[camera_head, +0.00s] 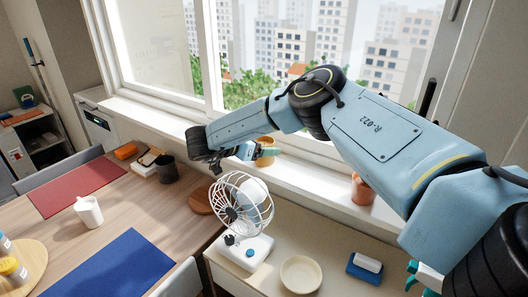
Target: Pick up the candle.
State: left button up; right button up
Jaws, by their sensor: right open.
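A yellow-ochre, cup-shaped thing (265,146), which may be the candle, stands on the windowsill; I cannot tell for sure what it is. My right arm reaches across from the right, and its open gripper (262,152) is right at this yellow thing, with a fingertip in front of its lower part. I cannot tell whether they touch. Nothing is clearly held.
A white wire-cage fan (243,203) stands just below my right gripper on the cream counter. A terracotta pot (362,189) is farther right on the sill. A cream bowl (300,274) and a blue holder (363,274) sit on the counter. A white mug (88,212) stands on the table.

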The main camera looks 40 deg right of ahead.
jog(key=x, duration=0.3)
jog(key=shift+s+d+f, duration=0.1)
jog(key=shift+d+f, duration=0.05)
jog(key=c, duration=1.2)
